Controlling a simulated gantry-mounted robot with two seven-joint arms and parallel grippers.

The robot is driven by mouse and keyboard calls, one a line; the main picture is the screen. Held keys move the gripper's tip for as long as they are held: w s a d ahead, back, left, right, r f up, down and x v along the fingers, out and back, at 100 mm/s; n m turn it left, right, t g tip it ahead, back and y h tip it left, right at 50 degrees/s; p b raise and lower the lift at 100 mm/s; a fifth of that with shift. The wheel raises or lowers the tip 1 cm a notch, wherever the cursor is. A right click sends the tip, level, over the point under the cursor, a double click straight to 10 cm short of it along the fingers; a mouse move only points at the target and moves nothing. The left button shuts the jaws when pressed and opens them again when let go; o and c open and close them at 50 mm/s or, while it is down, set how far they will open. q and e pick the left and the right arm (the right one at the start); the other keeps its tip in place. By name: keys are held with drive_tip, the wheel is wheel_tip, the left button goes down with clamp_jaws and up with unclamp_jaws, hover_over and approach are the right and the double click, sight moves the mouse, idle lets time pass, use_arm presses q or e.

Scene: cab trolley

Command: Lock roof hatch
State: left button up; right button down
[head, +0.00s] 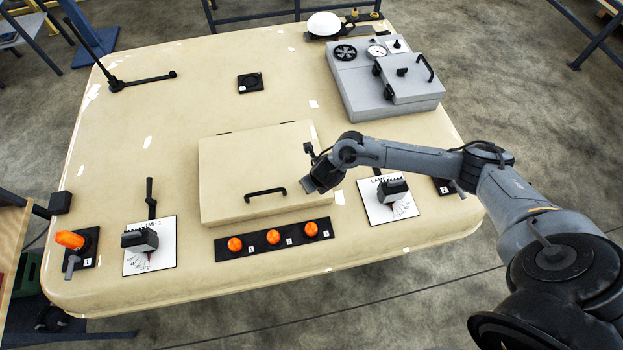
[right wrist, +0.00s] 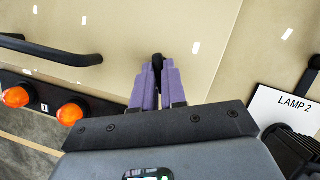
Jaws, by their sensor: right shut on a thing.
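The roof hatch (head: 240,155) is a beige raised panel lying closed on the trolley top. Its black bar handle (head: 265,193) is near the front edge and also shows at left in the right wrist view (right wrist: 50,52). My right gripper (head: 306,186) is low at the hatch's front right corner, right of the handle. In the right wrist view its purple fingers (right wrist: 157,78) are closed around a small black knob (right wrist: 157,58), with only the knob's top showing. The rest of the knob is hidden by the fingers. My left gripper is not in view.
A black strip with orange buttons (head: 273,237) lies in front of the hatch. The LAMP 2 panel with its lever (head: 392,188) is close to the right, the LAMP 1 panel (head: 150,245) to the left. A grey box (head: 385,75) stands behind.

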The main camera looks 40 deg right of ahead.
drive_tip(key=m+p, duration=0.1)
drive_tip(key=m, duration=0.1)
drive_tip(key=m+h+p, duration=0.1)
drive_tip(key=shift+a+r+m+g+p, duration=0.2)
drive_tip(key=shift+m+g+p, duration=0.1)
drive_tip(key=shift+m+p, duration=0.1)
drive_tip(key=shift+f+m+h+p, duration=0.1)
drive_tip(key=shift+m+h+p, duration=0.2)
drive_tip(key=shift+m+h, duration=0.15)
drive_tip(key=shift+f+m, duration=0.1)
drive_tip(key=shift+m, duration=0.15)
drive_tip(key=c, duration=1.2)
unclamp_jaws()
drive_tip(key=p+v, duration=0.3)
drive_tip(key=v, duration=0.7)
drive_tip(key=shift+r, duration=0.4)
drive_tip(key=shift+s, duration=0.1)
